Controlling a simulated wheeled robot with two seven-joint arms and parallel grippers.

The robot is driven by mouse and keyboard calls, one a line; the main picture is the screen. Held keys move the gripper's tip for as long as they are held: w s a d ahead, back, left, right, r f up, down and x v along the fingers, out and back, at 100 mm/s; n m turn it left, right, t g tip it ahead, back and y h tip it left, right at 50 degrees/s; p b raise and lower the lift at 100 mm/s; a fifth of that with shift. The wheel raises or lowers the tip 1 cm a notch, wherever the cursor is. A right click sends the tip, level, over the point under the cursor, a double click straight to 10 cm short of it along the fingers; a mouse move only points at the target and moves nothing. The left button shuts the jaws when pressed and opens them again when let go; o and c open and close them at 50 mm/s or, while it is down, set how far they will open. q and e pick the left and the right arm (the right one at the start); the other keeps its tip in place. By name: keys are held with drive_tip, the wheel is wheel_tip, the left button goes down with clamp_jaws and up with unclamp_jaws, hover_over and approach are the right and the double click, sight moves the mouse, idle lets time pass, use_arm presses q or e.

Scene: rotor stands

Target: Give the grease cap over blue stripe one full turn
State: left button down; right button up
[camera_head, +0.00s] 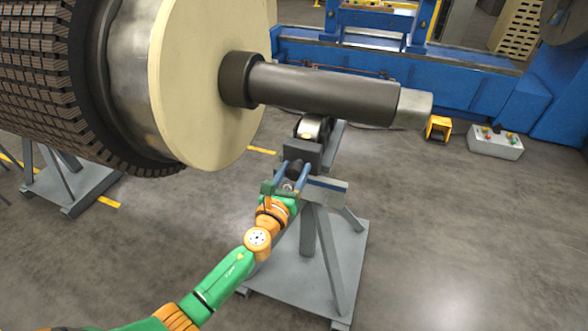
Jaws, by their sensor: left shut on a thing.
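My left gripper (292,171) is at the head of the grey rotor stand (308,228), below the shaft. Its two fingers are closed on either side of a small dark cap (294,168), taken as the grease cap, on the stand's front. The fingers and the gripper body hide much of the cap. A grey-blue bar (328,190) shows just right of the gripper. I cannot tell a blue stripe under the cap for certain. My right gripper is not in view.
A large rotor with a cream end disc (205,85) fills the upper left. Its dark shaft (325,92) passes over the stand's roller (310,128). A blue machine bed (470,100), an orange pedal (438,128) and a control box (495,143) stand behind. Floor at right is clear.

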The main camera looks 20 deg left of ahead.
sight(293, 175)
use_arm(q)
drive_tip(key=shift+m, duration=0.9)
drive_tip(key=shift+f, duration=0.1)
drive_tip(key=shift+d, duration=0.1)
drive_tip(key=shift+c, duration=1.1)
unclamp_jaws()
drive_tip(key=s+p, duration=0.1)
drive_tip(key=s, duration=0.6)
